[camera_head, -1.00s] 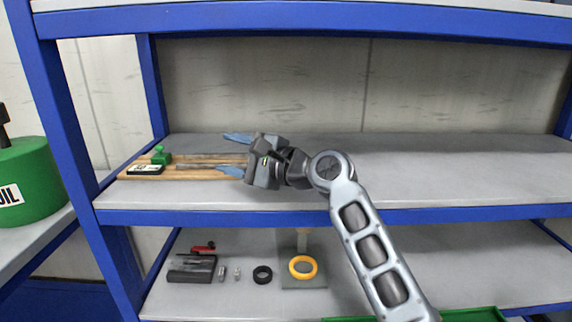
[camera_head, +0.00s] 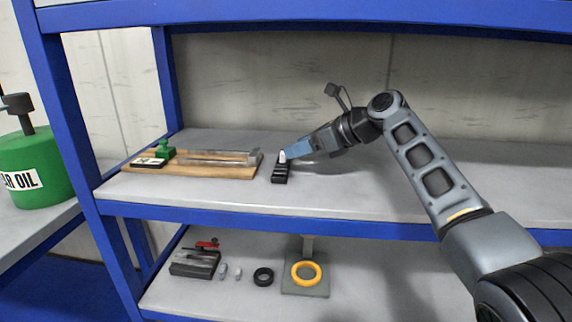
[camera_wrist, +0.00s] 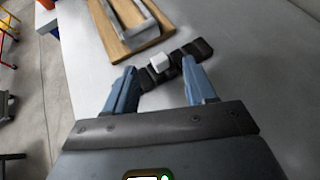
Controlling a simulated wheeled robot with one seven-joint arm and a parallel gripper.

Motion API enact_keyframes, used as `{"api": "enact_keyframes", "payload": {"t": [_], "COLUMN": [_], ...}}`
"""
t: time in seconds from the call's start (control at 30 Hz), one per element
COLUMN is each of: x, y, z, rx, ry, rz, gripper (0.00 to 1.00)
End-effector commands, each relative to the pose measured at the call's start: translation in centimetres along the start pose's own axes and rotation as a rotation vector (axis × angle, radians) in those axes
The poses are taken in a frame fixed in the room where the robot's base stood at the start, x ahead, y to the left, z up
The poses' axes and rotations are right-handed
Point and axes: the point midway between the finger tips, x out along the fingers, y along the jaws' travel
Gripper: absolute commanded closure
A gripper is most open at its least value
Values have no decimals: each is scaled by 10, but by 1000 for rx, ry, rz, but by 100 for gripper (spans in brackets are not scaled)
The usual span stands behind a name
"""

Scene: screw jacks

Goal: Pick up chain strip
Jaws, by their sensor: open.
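The chain strip (camera_head: 280,175) is a short dark strip of black links on the middle shelf, just right of the wooden board. In the wrist view the dark strip (camera_wrist: 199,49) lies slantwise ahead of my fingers, with a small pale block (camera_wrist: 159,62) at its middle. My gripper (camera_head: 285,155) reaches in from the right with its blue fingers at the strip's far end. In the wrist view my gripper (camera_wrist: 160,72) is open, its two fingertips on either side of the pale block. I cannot tell whether they touch the strip.
The wooden board (camera_head: 190,171) carries a metal frame (camera_head: 220,157) and a green piece (camera_head: 165,150). The shelf (camera_head: 390,200) is clear to the right. On the lower shelf are a yellow ring (camera_head: 306,273), a black ring (camera_head: 263,277) and a dark block (camera_head: 194,264).

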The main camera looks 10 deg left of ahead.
Motion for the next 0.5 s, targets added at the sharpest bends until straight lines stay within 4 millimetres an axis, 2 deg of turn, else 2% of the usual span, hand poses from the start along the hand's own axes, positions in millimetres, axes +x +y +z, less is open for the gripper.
{"api": "enact_keyframes", "payload": {"t": [0.1,0.23,0.5], "x": [20,34,40], "y": [1,1,1], "z": [-2,-2,-2], "rx": [1,1,-1], "ry": [3,1,0], "rz": [1,1,-1], "gripper": [45,45,45]}}
